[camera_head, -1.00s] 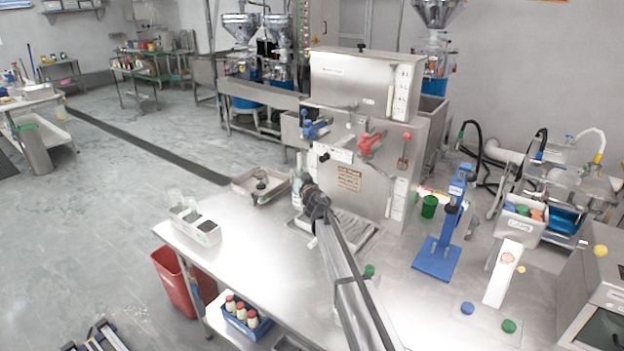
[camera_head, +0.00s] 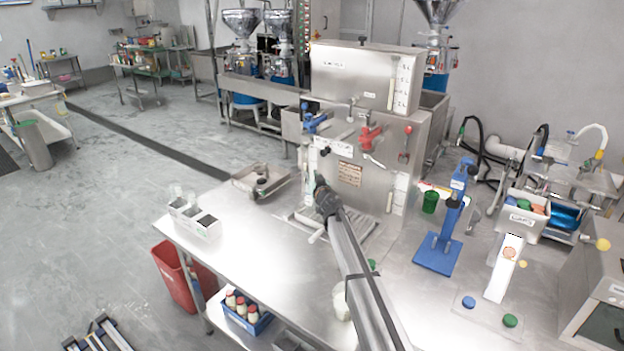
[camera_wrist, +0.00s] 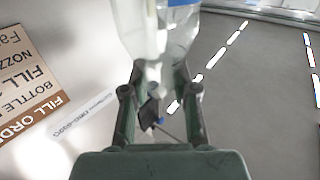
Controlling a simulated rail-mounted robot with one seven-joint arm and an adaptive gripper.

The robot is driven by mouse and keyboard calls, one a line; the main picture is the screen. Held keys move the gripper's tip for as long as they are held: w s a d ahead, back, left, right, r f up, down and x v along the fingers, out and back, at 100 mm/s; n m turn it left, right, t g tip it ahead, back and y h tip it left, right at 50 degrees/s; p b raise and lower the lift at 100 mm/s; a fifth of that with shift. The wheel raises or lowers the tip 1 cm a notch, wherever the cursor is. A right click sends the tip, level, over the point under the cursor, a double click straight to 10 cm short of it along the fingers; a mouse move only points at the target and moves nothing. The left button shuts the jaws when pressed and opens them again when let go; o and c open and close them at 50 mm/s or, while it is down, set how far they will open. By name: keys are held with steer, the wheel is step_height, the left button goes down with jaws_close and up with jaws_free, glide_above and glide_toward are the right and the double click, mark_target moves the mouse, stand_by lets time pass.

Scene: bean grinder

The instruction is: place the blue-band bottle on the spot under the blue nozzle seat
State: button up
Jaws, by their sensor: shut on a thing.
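My gripper (camera_wrist: 158,95) is shut on a clear bottle (camera_wrist: 165,42) with a blue band (camera_wrist: 182,3) at the top edge of the wrist view. In the head view my gripper (camera_head: 322,190) is in front of the steel filling machine, above the drip tray (camera_head: 372,237). There the bottle is mostly hidden behind my gripper, and its height above the tray is hard to tell. The blue nozzle seat (camera_head: 317,121) is on the upper left of the machine's front, above my gripper. The spot under it is not clearly visible.
A red valve (camera_head: 369,139) is right of the blue one. A printed sign (camera_head: 349,174) on the machine also fills the left of the wrist view (camera_wrist: 25,85). A blue stand (camera_head: 440,250) is at right. A white container (camera_head: 341,303) stands beside my arm.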

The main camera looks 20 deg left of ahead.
steer(key=shift+f, duration=0.1)
steer(key=shift+f, duration=0.1)
steer(key=o, duration=0.9)
steer(key=shift+r, duration=0.25)
steer(key=b+v, duration=0.1)
steer(key=v, duration=1.1)
